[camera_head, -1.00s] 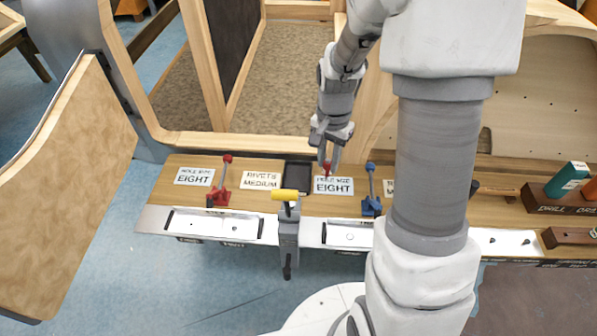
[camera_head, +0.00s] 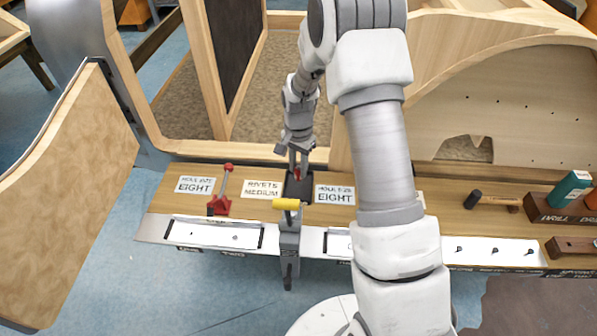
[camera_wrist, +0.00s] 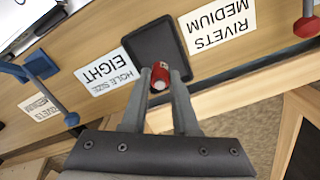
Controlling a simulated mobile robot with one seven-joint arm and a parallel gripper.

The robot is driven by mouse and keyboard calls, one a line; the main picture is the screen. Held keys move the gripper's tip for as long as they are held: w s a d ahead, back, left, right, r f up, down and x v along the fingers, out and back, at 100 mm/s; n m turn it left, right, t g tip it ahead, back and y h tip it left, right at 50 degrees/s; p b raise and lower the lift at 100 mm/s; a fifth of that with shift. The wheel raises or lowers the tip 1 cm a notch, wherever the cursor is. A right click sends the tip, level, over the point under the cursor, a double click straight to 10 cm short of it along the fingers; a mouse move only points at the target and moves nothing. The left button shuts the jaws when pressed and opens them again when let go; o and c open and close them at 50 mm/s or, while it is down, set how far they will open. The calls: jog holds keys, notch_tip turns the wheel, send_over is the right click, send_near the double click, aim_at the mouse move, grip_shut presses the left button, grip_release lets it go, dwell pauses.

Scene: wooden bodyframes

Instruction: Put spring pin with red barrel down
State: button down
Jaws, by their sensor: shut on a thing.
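The spring pin with red barrel (camera_head: 297,174) is held between the fingers of my gripper (camera_head: 298,170). In the wrist view the red barrel (camera_wrist: 160,80) shows end-on between the two fingertips (camera_wrist: 161,75). The pin is over or at the near part of a small dark tray (camera_wrist: 152,42), which also shows in the head view (camera_head: 300,188). The tray lies between the "Rivets medium" card (camera_head: 263,188) and the "Hole size eight" card (camera_head: 335,195). I cannot tell whether the pin touches the tray.
A red lever tool (camera_head: 219,204) stands to the left. A blue lever tool (camera_wrist: 40,65) shows in the wrist view.

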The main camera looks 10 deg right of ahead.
jog(key=shift+f, duration=1)
jog(key=shift+f, duration=0.1)
jog(key=c, duration=0.7)
grip_release()
